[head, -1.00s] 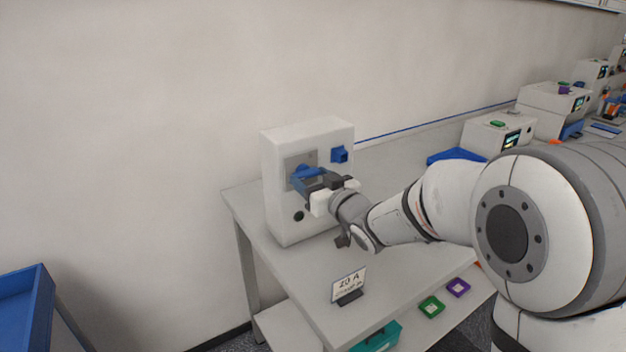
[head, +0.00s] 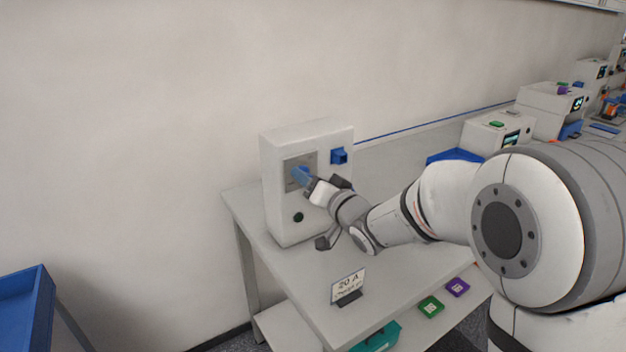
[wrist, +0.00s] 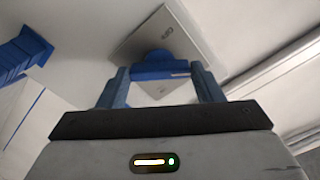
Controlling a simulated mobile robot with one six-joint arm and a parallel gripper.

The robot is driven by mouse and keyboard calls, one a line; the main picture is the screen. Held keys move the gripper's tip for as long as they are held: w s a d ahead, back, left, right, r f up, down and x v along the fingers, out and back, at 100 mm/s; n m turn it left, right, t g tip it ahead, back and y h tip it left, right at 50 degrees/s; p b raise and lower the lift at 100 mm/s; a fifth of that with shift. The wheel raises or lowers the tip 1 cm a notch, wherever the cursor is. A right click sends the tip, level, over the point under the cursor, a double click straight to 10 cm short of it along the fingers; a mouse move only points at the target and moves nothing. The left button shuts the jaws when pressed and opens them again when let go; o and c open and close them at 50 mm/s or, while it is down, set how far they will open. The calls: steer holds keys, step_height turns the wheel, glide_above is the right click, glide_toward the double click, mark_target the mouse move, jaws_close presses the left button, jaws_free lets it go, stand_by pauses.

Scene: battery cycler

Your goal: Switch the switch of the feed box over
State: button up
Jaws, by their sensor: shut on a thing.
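The feed box (head: 283,212) is a white upright box on the bench. Its switch sits on a grey plate (head: 311,158) on the front face. In the wrist view the blue switch handle (wrist: 160,68) lies between the two blue fingers of my gripper (wrist: 161,80), with the grey plate (wrist: 187,25) behind it. My gripper also shows in the head view (head: 303,177), at the plate and turned at an angle. It is shut on the switch handle. The fingers and wrist hide most of the handle in the head view.
A blue socket (head: 339,156) sticks out beside the switch, and a dark round button (head: 298,217) is below it. A small sign (head: 348,286) stands on the bench (head: 285,277) in front. White devices (head: 497,134) stand farther right along the wall.

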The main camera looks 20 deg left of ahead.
steer(key=m+p, duration=0.3)
steer(key=m, duration=0.7)
steer(key=shift+m, duration=0.3)
stand_by(0.4)
steer(key=o, duration=1)
steer(key=shift+s+d, duration=0.1)
steer(key=b+v, duration=0.1)
steer(key=v, duration=0.6)
steer(key=shift+s+d, duration=0.15)
steer(key=shift+s, duration=0.1)
